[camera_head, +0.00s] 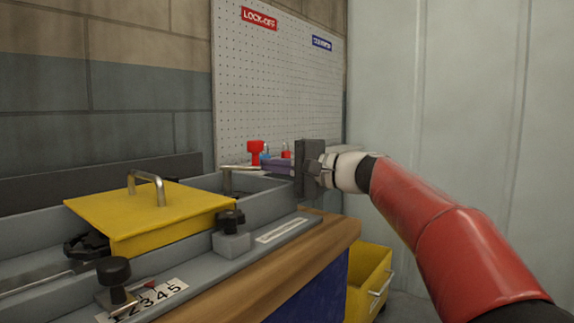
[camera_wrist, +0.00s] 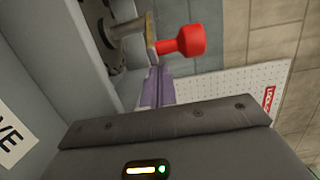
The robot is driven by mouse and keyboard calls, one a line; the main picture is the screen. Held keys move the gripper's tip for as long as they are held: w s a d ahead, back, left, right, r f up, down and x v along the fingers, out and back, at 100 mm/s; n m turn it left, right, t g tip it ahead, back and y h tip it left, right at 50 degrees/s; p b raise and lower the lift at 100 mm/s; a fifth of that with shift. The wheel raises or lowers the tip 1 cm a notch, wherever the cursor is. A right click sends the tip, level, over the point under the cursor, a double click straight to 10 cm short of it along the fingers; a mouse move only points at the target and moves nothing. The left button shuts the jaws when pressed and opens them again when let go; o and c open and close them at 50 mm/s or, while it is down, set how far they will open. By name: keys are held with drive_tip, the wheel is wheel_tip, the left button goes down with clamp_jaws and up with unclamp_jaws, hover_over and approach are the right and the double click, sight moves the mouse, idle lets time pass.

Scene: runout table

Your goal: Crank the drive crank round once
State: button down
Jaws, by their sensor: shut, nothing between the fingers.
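The drive crank has a red knob (camera_head: 256,150) that stands up beyond the far end of the yellow cover in the head view. In the wrist view the red knob (camera_wrist: 186,40) sits on a flat crank arm (camera_wrist: 150,48) joined to a metal shaft (camera_wrist: 125,28). My gripper (camera_head: 266,166) reaches in from the right, its purple fingers pointing left near the knob. In the wrist view my gripper (camera_wrist: 156,72) is shut and empty, fingertips close to the crank arm. I cannot tell whether they touch it.
A yellow cover with a handle (camera_head: 90,205) lies on the grey machine. Black knobs (camera_head: 114,270) stand along its near side. A pegboard (camera_head: 290,90) rises behind, with a red lock-off sign (camera_head: 259,18). A yellow bin (camera_head: 366,285) stands below the wooden edge (camera_head: 290,270).

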sight(257, 168)
drive_tip(key=shift+s+f, duration=0.1)
idle(0.4)
drive_tip(key=shift+s+t+b, duration=0.1)
drive_tip(key=shift+t+b, duration=0.2)
drive_tip(key=shift+b, duration=0.15)
drive_tip(key=shift+s+m+h, duration=0.1)
drive_tip(key=shift+m+h, duration=0.2)
drive_tip(key=shift+m, duration=0.1)
drive_tip(key=shift+s+t+b, duration=0.2)
drive_tip(key=shift+t+b, duration=0.25)
drive_tip(key=shift+t, duration=0.05)
drive_tip(key=shift+s+a+m+t+h+b, duration=0.2)
drive_tip(key=shift+s+m+t+h+b, duration=0.65)
drive_tip(key=shift+m+t+h+b, duration=0.2)
drive_tip(key=s+m+t+h, duration=0.1)
drive_tip(key=h, duration=0.1)
drive_tip(key=s+a+m+t+h, duration=0.1)
drive_tip(key=m+t+h, duration=0.1)
drive_tip(key=shift+s+m+t+b, duration=0.25)
drive_tip(key=shift+s+b, duration=0.15)
drive_tip(key=shift+s+a, duration=0.8)
drive_tip(key=shift+s, duration=0.2)
drive_tip(key=shift+s+a, duration=0.6)
drive_tip(key=shift+a, duration=0.25)
